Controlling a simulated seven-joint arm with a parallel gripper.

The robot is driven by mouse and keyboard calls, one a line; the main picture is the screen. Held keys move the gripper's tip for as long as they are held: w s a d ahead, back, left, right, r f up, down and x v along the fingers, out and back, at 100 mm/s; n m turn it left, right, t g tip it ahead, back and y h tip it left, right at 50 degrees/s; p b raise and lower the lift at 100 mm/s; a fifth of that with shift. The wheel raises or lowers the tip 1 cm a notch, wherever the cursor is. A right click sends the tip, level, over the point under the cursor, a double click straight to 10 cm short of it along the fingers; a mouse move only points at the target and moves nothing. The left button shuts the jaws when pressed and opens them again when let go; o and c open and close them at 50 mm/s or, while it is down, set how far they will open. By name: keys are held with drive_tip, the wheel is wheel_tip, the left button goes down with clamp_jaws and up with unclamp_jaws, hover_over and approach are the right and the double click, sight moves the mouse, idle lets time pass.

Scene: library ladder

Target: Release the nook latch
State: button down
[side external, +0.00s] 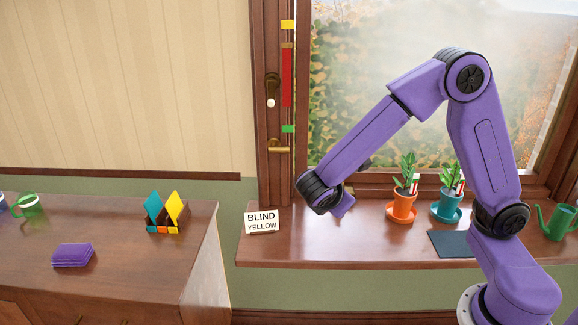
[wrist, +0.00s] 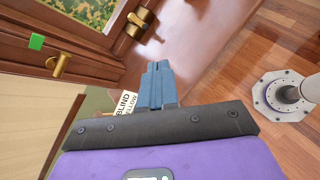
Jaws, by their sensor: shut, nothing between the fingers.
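A brass lever handle (side external: 278,147) sits on the dark wooden frame at the left of the window, below a green marker (side external: 288,129). The lever also shows in the wrist view (wrist: 58,65) beside the green marker. A second brass fitting (wrist: 140,20) is on the frame at the top of the wrist view; I cannot tell which one is the nook latch. My gripper (wrist: 155,70) is shut and empty, with blue fingers above the sill area, apart from both fittings. In the side view its fingers are hidden behind my wrist.
A sign reading BLIND YELLOW (side external: 262,221) stands at the sill's left end. Orange (side external: 402,205) and teal (side external: 446,205) plant pots and a green watering can (side external: 558,222) stand on the sill (side external: 320,250). A red strip (side external: 287,75) and yellow marker (side external: 287,25) are above the lever.

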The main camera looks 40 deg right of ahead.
drive_tip(key=w+d+f+n+t+h, duration=0.1)
drive_tip(key=w+f+n+t+h, duration=0.15)
drive_tip(key=w, duration=0.55)
drive_tip(key=w+d+f+n+t+h, duration=0.1)
drive_tip(key=w+n+t+h, duration=0.2)
drive_tip(key=w, duration=0.4)
drive_tip(key=n+t+h, duration=0.2)
drive_tip(key=n+t, duration=0.3)
drive_tip(key=t, duration=0.3)
approach(280, 148)
drive_tip(key=s+f, duration=0.4)
drive_tip(key=shift+w+d+f+m, duration=0.15)
drive_tip(key=shift+w+f+m, duration=0.05)
drive_tip(key=shift+w+m, duration=0.05)
drive_tip(key=x, duration=1)
